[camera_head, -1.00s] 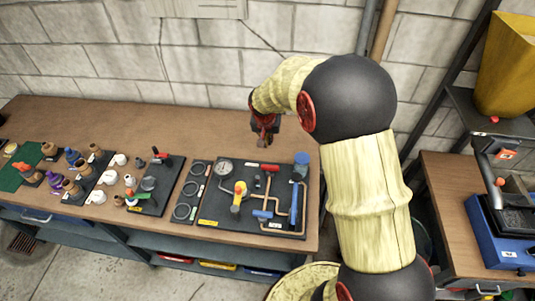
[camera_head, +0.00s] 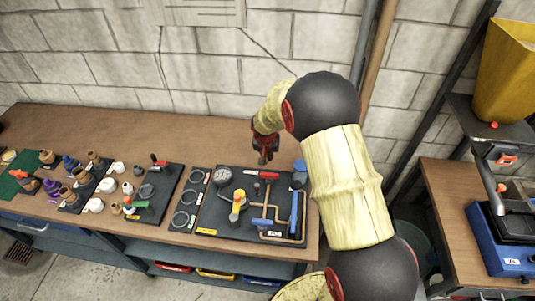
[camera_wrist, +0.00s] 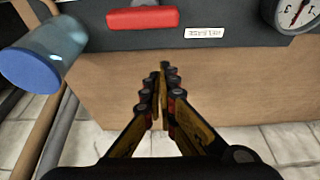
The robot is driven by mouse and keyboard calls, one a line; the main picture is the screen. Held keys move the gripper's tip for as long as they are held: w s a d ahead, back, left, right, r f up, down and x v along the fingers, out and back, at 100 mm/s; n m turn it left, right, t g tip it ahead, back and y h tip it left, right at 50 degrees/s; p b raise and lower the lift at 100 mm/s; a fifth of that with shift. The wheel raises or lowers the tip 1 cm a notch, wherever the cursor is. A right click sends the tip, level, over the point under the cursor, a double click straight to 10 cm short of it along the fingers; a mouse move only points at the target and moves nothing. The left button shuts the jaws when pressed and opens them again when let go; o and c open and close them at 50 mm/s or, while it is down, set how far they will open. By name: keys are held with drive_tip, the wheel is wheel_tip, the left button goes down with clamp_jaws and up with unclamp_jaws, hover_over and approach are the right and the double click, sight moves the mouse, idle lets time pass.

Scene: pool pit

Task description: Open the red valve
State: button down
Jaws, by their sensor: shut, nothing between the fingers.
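The red valve handle (camera_head: 268,175) lies crosswise near the back edge of the dark valve board (camera_head: 222,228) on the bench. In the wrist view the red handle (camera_wrist: 143,18) shows at the top, left of a white label. My gripper (camera_head: 265,158) is just behind the handle in the head view, pointing down. In the wrist view my gripper (camera_wrist: 165,72) has its fingertips together and empty, below the handle in the picture and apart from it. Its height over the bench is hard to judge.
Another board with a red lever (camera_head: 158,162) stands to the left. The block wall (camera_head: 210,70) is behind; bare bench lies at the back left.

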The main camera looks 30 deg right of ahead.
sight(269, 176)
drive_tip(key=shift+f, duration=0.45)
drive_tip(key=shift+s+a+r, duration=0.1)
drive_tip(key=shift+s+a, duration=0.45)
drive_tip(key=shift+s, duration=0.25)
drive_tip(key=shift+s+a, duration=0.5)
drive_tip(key=shift+s, duration=0.25)
